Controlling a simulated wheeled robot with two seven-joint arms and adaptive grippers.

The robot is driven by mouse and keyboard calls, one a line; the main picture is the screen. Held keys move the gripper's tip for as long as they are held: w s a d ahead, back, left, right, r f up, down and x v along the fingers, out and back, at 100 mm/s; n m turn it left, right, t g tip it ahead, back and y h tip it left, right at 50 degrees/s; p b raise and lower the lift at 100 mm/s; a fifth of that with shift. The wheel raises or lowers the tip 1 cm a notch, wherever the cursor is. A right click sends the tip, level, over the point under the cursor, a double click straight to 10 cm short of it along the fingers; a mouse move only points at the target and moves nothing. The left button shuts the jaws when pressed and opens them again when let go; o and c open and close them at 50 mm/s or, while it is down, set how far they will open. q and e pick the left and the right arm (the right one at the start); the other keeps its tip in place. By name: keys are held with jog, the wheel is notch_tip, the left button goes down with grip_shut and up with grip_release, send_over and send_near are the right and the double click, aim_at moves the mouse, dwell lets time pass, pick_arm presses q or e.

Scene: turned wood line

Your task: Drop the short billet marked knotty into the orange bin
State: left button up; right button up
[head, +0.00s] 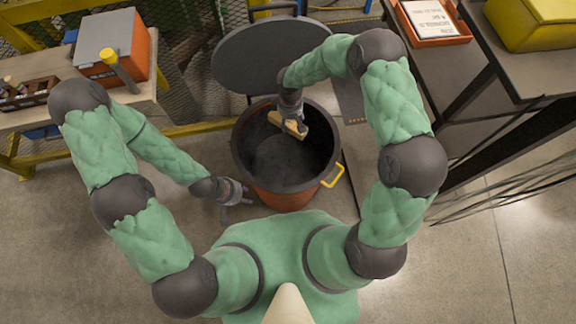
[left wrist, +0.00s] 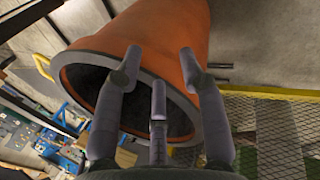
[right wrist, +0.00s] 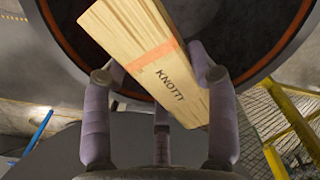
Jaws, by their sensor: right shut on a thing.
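The short billet (right wrist: 150,55) is pale wood with an orange band and the word KNOTTY on its face. My right gripper (head: 291,112) is shut on it, and the billet (head: 292,127) shows over the mouth of the orange bin (head: 285,196). In the right wrist view the fingers (right wrist: 160,85) flank the billet, with the bin's dark inside behind it. The bin has a wide dark rim and a yellow handle. My left gripper (head: 236,192) is beside the bin's left side; its fingers (left wrist: 163,68) are spread and empty in the left wrist view, with the bin (left wrist: 165,30) beyond.
A round dark grey disc (head: 270,55) stands behind the bin. A bench at left holds an orange and grey machine (head: 112,48) and a wooden crate (head: 28,93). An orange tray (head: 435,22) and yellow box (head: 535,22) are on dark tables at right. The front floor is clear.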

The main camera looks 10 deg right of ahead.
jog(key=shift+f+b, duration=0.45)
jog(key=shift+f, duration=0.55)
jog(key=o, duration=1.4)
jog(key=shift+c, duration=0.2)
notch_tip(320, 180, up, 12)
jog(key=shift+r, duration=0.1)
jog(key=s+f+m+y, duration=0.1)
jog(key=s+f+m, duration=0.2)
jog(key=s+f, duration=0.2)
jog(key=s+f+m+y, duration=0.1)
jog(key=s+f+m, duration=0.3)
jog(key=s, duration=0.6)
jog(key=s+a+f+m+y, duration=0.1)
jog(key=s+f+m, duration=0.3)
jog(key=s+f, duration=0.4)
jog(key=shift+a+f+y, duration=0.1)
jog(key=shift+f+y, duration=0.05)
jog(key=shift+y, duration=0.35)
